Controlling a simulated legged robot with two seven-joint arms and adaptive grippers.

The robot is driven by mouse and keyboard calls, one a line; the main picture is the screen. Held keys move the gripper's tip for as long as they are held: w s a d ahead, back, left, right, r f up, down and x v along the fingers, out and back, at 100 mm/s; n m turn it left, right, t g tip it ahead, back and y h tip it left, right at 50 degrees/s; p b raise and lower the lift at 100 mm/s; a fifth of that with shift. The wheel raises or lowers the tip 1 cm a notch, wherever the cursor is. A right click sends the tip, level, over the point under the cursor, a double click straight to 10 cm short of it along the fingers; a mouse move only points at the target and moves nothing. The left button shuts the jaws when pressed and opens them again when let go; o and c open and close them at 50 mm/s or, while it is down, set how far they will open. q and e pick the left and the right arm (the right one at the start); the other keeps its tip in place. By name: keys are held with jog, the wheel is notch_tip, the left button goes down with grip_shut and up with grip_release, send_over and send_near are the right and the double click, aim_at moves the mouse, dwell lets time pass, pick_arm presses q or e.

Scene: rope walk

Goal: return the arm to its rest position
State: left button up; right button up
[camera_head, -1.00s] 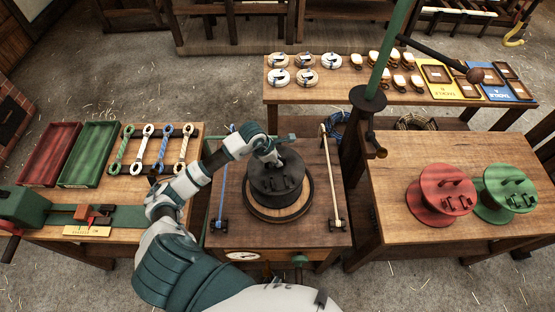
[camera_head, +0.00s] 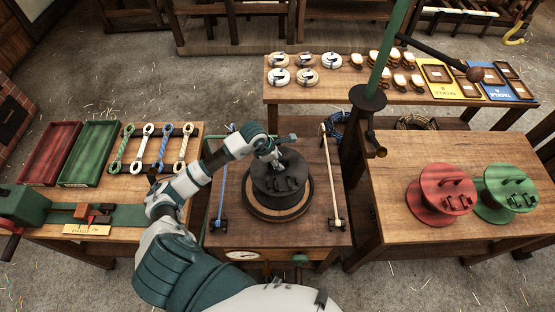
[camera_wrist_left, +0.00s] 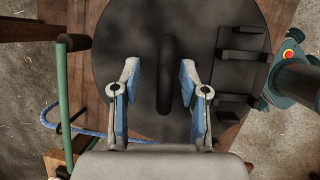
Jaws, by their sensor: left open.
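My right gripper is not in view.
Red (camera_head: 442,194) and green (camera_head: 505,193) reels stand on the right table. The left bench holds red (camera_head: 52,153) and green (camera_head: 89,153) trays and several looped ropes. A green post (camera_head: 386,62) rises between the middle bench and right table.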

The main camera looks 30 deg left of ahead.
pick_arm(q)
jog(key=shift+d+r, duration=0.1)
jog(key=shift+r, duration=0.35)
jog(key=shift+d+r+p, duration=0.25)
jog(key=shift+r+p, duration=0.6)
jog(key=shift+r, duration=0.35)
jog(key=shift+r+p, duration=0.45)
jog(key=shift+r, duration=0.3)
jog(key=shift+a+r+p, duration=0.15)
jog(key=shift+r+p, duration=0.15)
jog(key=shift+r, duration=0.25)
jog(key=shift+a+r+p, duration=0.15)
jog(key=shift+r+p, duration=0.15)
jog(key=shift+r, duration=0.25)
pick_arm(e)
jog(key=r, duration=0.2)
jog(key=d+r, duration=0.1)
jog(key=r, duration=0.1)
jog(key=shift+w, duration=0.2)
pick_arm(q)
jog(key=shift+d, duration=0.15)
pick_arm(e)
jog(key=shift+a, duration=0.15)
pick_arm(q)
jog(key=v, duration=1.2)
jog(key=shift+f, duration=0.15)
